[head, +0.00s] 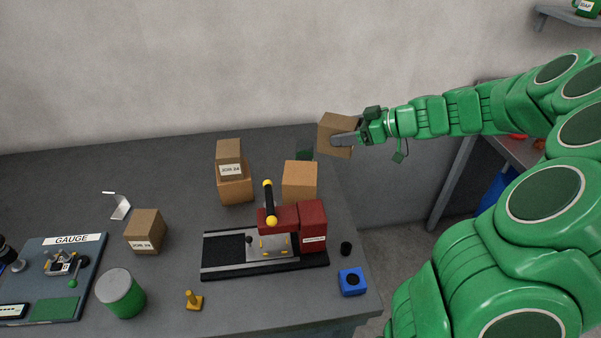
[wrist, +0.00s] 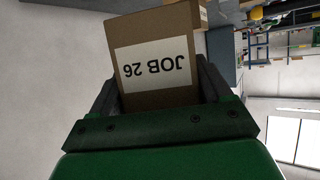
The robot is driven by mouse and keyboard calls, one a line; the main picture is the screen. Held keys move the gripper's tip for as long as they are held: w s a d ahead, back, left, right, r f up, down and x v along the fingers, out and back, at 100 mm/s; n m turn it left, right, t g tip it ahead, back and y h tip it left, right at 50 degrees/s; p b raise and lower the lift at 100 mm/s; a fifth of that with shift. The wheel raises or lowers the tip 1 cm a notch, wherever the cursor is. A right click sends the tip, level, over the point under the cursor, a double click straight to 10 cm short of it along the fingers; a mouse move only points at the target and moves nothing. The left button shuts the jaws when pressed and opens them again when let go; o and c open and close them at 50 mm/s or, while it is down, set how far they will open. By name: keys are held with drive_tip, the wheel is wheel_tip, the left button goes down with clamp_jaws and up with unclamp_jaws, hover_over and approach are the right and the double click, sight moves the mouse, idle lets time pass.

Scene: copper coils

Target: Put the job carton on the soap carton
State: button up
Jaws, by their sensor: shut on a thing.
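My gripper (head: 345,139) is shut on a brown carton (head: 334,125), held up past the bench's back right corner. In the wrist view this job carton (wrist: 154,92) sits between the jaws, its white label reading JOB 26 upside down. An orange-brown carton (head: 299,180) stands on the bench, below and left of the held one, with a bare top. Another orange-brown carton (head: 235,190) at its left bears a smaller job carton (head: 229,153). No soap label is readable on either, so I cannot tell which is the soap carton.
On the bench (head: 180,175) are another job carton (head: 146,224), a red and black machine (head: 312,225) with a yellow-tipped lever, a blue block (head: 352,281), a green-white can (head: 121,293) and a gauge board (head: 85,262). A dark green thing is partly hidden behind the bare-topped carton.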

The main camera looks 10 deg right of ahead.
drive_tip(key=s+a+r+n+g, duration=0.1)
drive_tip(key=s+a+r, duration=0.1)
drive_tip(key=s+a, duration=0.65)
hover_over(308, 173)
drive_tip(key=shift+y, duration=0.4)
wheel_tip(308, 173, down, 10)
drive_tip(key=shift+f, duration=0.1)
drive_tip(key=shift+s+f, duration=0.1)
drive_tip(key=shift+f, duration=1.2)
drive_tip(key=shift+f, duration=0.1)
drive_tip(key=o, duration=1.1)
